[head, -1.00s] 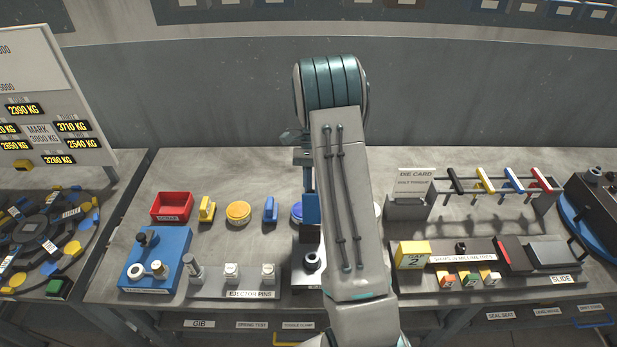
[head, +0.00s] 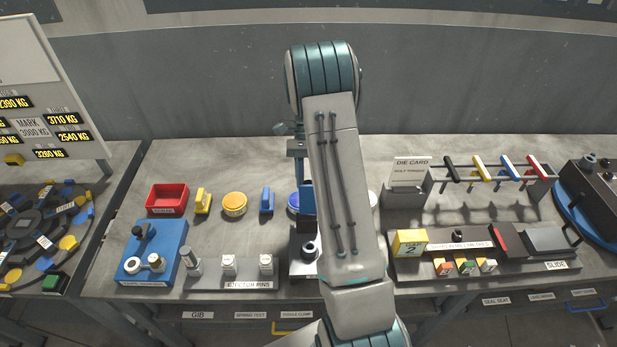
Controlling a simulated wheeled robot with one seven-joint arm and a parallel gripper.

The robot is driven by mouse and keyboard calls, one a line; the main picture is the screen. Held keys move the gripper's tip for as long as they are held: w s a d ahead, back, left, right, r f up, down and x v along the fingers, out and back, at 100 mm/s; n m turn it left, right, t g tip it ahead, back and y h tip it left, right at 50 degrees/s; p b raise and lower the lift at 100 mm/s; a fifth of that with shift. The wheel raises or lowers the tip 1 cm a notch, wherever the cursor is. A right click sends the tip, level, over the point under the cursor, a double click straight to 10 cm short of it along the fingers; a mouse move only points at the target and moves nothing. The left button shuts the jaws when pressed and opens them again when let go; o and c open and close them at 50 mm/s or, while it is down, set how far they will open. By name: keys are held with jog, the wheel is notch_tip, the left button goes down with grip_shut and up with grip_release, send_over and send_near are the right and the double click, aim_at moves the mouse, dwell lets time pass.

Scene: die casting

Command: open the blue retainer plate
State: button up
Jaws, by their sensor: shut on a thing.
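My arm hides the right side of the plate and base. My gripper (head: 303,182) points down just above the blue piece, largely covered by my forearm. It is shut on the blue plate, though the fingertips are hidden.
Left of my arm are a blue fixture (head: 170,238), an ejector pins stand (head: 210,283), a red bin (head: 165,195) and yellow and blue parts. Bare bench lies between the rows.

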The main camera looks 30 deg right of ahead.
jog(key=shift+s+a+f, duration=0.15)
jog(key=shift+f, duration=0.2)
jog(key=b+v, duration=0.2)
jog(key=v, duration=1.2)
jog(key=shift+r, duration=0.25)
